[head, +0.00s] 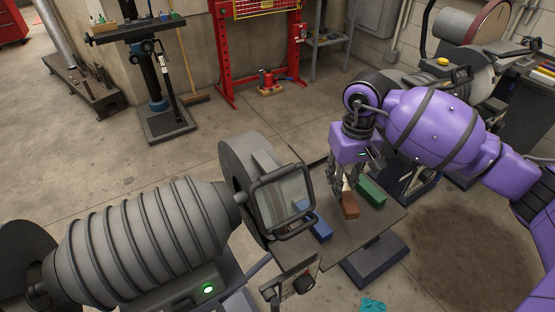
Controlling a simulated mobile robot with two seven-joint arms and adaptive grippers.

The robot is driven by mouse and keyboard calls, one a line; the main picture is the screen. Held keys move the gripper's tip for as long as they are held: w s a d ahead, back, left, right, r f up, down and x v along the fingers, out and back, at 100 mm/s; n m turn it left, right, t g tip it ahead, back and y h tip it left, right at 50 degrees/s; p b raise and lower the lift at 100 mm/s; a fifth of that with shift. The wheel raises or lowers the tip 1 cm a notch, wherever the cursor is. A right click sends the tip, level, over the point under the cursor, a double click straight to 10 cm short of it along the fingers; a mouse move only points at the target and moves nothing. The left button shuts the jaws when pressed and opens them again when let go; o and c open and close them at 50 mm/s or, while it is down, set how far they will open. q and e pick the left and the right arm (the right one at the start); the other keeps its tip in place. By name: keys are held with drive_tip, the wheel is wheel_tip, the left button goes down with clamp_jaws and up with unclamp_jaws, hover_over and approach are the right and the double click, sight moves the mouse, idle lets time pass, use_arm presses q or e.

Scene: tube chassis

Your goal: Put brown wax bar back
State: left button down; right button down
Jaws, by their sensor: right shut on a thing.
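The brown wax bar (350,205) is over the small grey tray table (352,240) beside the big grinding machine. My right gripper (345,187) points down with its fingers around the far end of the bar. It is shut on the bar. A green bar (371,192) lies on the table just right of the brown bar, and a blue bar (319,226) lies to its left, near the machine's guard. I cannot tell whether the brown bar touches the table. My left gripper is not in view.
The grinding machine (150,235) with a square-framed guard (283,203) stands close at the left of the table. A teal cloth or glove (373,305) lies on the floor in front. A red press frame (223,60) stands at the back. Open floor lies between.

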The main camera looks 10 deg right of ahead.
drive_tip(key=shift+w+d+f, duration=0.15)
drive_tip(key=shift+w+f, duration=0.55)
drive_tip(key=shift+f, duration=1.75)
drive_tip(key=shift+f, duration=0.2)
drive_tip(key=c, duration=1.4)
unclamp_jaws()
drive_tip(key=shift+r, duration=0.1)
wheel_tip(320, 180, up, 12)
drive_tip(key=shift+w+r, duration=0.1)
drive_tip(key=shift+r, duration=0.05)
